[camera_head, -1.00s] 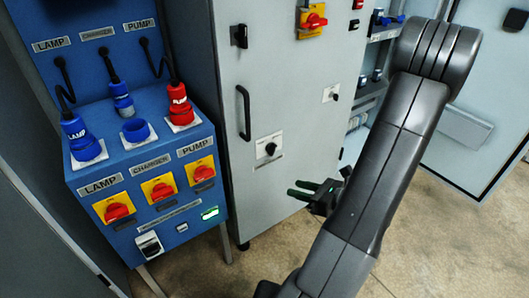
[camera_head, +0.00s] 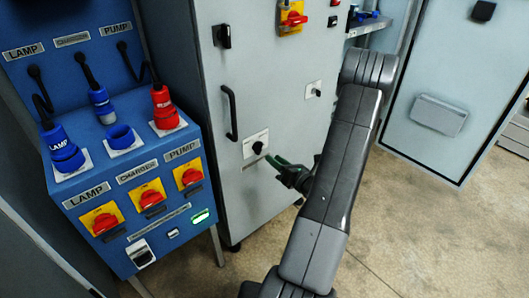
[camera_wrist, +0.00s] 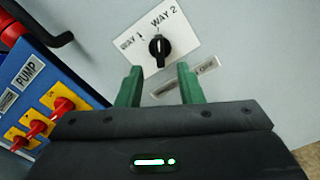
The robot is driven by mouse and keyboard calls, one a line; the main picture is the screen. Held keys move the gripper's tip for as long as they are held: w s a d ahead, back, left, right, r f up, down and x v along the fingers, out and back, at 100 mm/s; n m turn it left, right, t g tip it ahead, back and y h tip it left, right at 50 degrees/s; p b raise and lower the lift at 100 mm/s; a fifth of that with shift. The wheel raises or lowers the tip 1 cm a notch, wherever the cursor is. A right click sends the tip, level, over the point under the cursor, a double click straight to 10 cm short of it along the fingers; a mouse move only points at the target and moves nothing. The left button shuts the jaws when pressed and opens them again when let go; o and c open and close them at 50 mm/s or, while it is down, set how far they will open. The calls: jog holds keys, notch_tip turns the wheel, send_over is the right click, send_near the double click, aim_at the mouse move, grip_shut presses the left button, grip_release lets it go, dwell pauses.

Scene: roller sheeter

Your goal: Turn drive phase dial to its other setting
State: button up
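The drive phase dial (camera_wrist: 159,46) is a black knob on a white plate marked WAY 1 and WAY 2, on the grey cabinet door. A white mark on the knob points up, between the two labels or nearer WAY 2; I cannot tell exactly. In the head view the dial (camera_head: 258,147) sits low on the door, right of the handle. My gripper (camera_wrist: 158,82) is open, its two green fingers apart and empty. The fingers point at the door just below the dial and seem short of it. In the head view my gripper (camera_head: 276,168) is close beside the dial's plate.
A label strip (camera_wrist: 186,80) is below the dial. A black door handle (camera_head: 231,112) is up and left. The blue socket panel (camera_head: 130,190) with red-and-yellow switches stands left. A small black knob (camera_head: 318,92) is up and right. Open floor lies right.

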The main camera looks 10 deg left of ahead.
aim_at(259, 148)
jog(key=x, duration=0.6)
jog(key=shift+a, duration=0.15)
grip_shut()
